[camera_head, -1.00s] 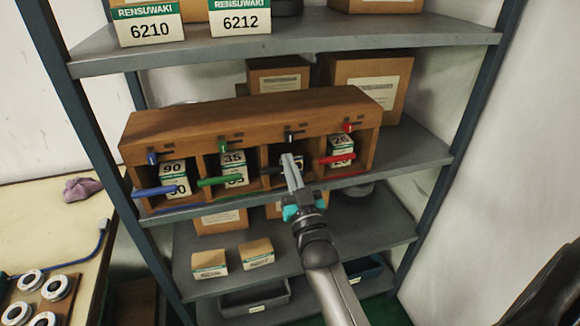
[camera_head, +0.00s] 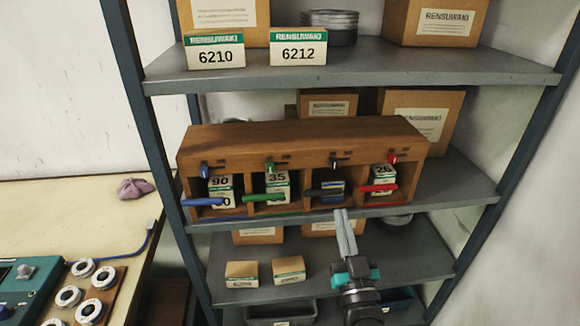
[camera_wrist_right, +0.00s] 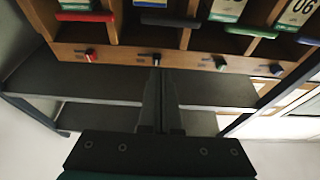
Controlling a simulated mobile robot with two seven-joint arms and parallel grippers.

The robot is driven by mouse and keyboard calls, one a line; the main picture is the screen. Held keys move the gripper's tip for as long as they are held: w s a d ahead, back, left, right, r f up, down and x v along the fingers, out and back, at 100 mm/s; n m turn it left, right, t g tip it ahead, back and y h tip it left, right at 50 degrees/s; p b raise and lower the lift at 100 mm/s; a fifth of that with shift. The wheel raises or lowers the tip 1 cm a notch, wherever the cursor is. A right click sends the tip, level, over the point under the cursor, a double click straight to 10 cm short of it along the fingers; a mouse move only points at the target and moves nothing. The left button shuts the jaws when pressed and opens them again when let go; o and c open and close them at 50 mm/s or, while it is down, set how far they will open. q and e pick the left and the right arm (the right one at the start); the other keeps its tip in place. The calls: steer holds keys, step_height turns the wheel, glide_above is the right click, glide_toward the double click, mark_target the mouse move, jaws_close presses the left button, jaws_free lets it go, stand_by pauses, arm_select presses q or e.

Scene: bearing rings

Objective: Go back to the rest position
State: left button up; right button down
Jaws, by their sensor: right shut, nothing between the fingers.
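My right gripper (camera_head: 346,236) is shut and empty. In the head view it stands in front of the shelf, below the third compartment of the wooden rack (camera_head: 300,138). In the right wrist view its fingers (camera_wrist_right: 162,95) lie together, pointing at the rack's edge near the black knob. The rack stands on the middle shelf (camera_head: 440,185) with blue (camera_head: 203,202), green (camera_head: 264,198), black (camera_head: 325,192) and red (camera_head: 378,188) bars across its compartments. Small boxes stand inside them. My left gripper does not show.
Boxes labelled 6210 (camera_head: 215,52) and 6212 (camera_head: 298,47) stand on the upper shelf. Two small cartons (camera_head: 241,273) sit on a lower shelf. At left, a table (camera_head: 60,215) holds a purple cloth (camera_head: 134,189) and a board with several rings (camera_head: 90,311).

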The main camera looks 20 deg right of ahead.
steer(key=s+a+f+n+g+y, duration=0.1)
steer(key=s+a+f+g+y, duration=0.15)
steer(key=f, duration=0.75)
steer(key=s+a+f+n+g+y, duration=0.15)
steer(key=a+f+g, duration=0.25)
steer(key=f, duration=0.6)
steer(key=s+a+f+n+g+y, duration=0.1)
steer(key=s+a+f+g+y, duration=0.15)
steer(key=f, duration=0.75)
steer(key=s+a+f+n+g, duration=0.15)
steer(key=s+f+g, duration=0.45)
steer(key=s+f, duration=0.8)
steer(key=s+f+g, duration=0.2)
steer(key=s, duration=0.6)
steer(key=s+d+f+g, duration=0.1)
steer(key=s+f+g, duration=0.1)
steer(key=s, duration=0.6)
steer(key=shift+s+d+n+g, duration=0.25)
steer(key=shift+s+n+g, duration=0.15)
steer(key=shift+g, duration=0.1)
